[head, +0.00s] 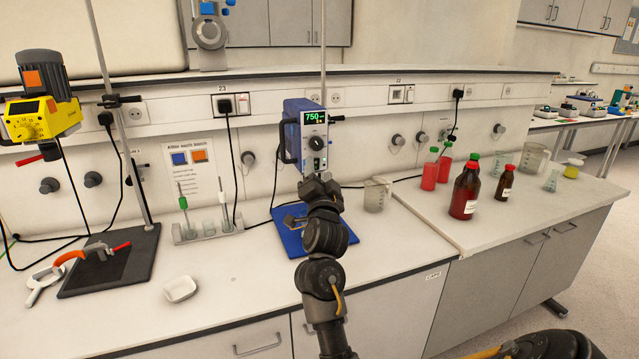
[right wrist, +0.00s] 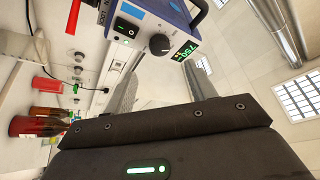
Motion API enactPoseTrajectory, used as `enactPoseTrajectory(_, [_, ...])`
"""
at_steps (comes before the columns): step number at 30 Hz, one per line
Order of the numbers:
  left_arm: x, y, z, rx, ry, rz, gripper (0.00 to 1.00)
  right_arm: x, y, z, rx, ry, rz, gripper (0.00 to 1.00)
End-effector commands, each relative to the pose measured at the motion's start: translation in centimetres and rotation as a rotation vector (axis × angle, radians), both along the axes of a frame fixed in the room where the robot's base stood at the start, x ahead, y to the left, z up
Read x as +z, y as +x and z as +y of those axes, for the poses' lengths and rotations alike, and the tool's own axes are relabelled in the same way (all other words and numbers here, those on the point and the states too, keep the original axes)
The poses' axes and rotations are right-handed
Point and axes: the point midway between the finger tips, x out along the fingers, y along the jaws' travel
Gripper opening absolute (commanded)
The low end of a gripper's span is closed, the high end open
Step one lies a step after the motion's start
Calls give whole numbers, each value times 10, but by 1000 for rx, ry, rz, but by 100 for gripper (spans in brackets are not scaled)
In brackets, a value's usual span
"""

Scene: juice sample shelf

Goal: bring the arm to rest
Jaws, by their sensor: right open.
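My right arm reaches up from the bottom middle of the head view. Its gripper (head: 318,184) is in front of the blue overhead stirrer (head: 305,135), whose green display reads 750. In the right wrist view my right gripper (right wrist: 163,82) has its two grey fingers spread, with nothing held between them. The stirrer (right wrist: 150,30) shows close by at the top of that view, with its knob and display. In the head view the arm hides part of the stirrer's lower side and of its blue base (head: 340,236). My left gripper is not in view.
A beaker (head: 375,196) stands right of the blue base. Red-capped and green-capped bottles, including a large red one (head: 465,192), stand on the right bench. The front left worktop is mostly clear.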

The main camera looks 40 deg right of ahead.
Motion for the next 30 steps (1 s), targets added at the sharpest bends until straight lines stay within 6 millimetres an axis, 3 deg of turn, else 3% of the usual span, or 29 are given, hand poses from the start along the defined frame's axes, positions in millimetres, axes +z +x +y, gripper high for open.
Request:
enactPoseTrajectory(6, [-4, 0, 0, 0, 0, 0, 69, -3, -10, 7, 0, 0, -2, 56])
enactPoseTrajectory(23, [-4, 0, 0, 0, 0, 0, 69, -7, -10, 8, 5, -3, 11, 56])
enactPoseTrajectory(26, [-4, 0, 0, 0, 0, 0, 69, -29, -10, 18, 37, -26, 86, 56])
enactPoseTrajectory(29, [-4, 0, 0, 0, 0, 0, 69, -75, -15, 41, 111, -78, 250, 56])
enactPoseTrajectory(30, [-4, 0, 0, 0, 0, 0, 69, -100, -20, 53, 152, -106, 336, 56])
